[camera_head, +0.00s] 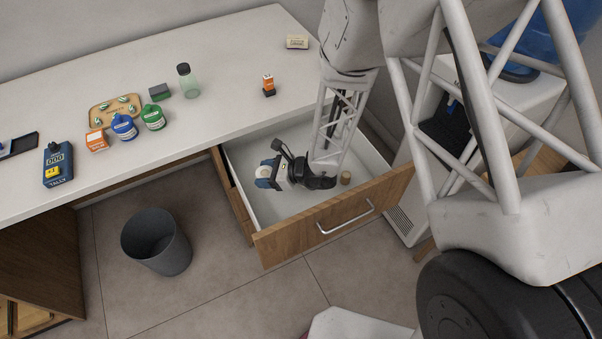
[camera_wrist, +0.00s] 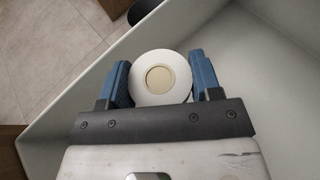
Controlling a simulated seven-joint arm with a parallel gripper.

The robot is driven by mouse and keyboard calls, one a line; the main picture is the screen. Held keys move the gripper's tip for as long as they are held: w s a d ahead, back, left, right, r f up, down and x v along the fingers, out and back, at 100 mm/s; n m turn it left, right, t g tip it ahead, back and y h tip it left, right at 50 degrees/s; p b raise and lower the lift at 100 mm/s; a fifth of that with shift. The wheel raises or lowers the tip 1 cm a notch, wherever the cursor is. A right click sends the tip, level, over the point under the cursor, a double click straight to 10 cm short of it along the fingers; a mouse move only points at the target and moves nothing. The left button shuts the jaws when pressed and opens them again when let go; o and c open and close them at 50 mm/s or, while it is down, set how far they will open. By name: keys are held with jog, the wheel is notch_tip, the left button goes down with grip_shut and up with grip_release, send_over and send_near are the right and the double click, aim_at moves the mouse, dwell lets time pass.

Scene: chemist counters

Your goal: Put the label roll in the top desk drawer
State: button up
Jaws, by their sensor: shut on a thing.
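The top desk drawer (camera_head: 334,217) is pulled out, with a wooden front, a metal handle and a white inside. My gripper (camera_head: 268,175) is inside the drawer's outline, toward its left side. In the wrist view my gripper (camera_wrist: 161,82) is shut on the label roll (camera_wrist: 142,92), a white ring with a tan core, between its two blue fingers. The white drawer walls and floor (camera_wrist: 262,95) surround it there. In the head view the roll is mostly hidden by my gripper. I cannot tell whether the roll touches the drawer floor.
The white desk top (camera_head: 225,115) holds bottles, boxes and a wooden tray (camera_head: 101,112). A grey bin (camera_head: 157,242) stands on the floor left of the drawer.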

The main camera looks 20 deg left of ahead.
jog(key=shift+f, duration=0.1)
send_over(269, 197)
jog(key=shift+f, duration=2.8)
jog(key=shift+f, duration=2.1)
jog(key=shift+f, duration=0.15)
jog(key=o, duration=0.9)
jog(key=shift+o, duration=0.2)
jog(key=shift+r, duration=0.2)
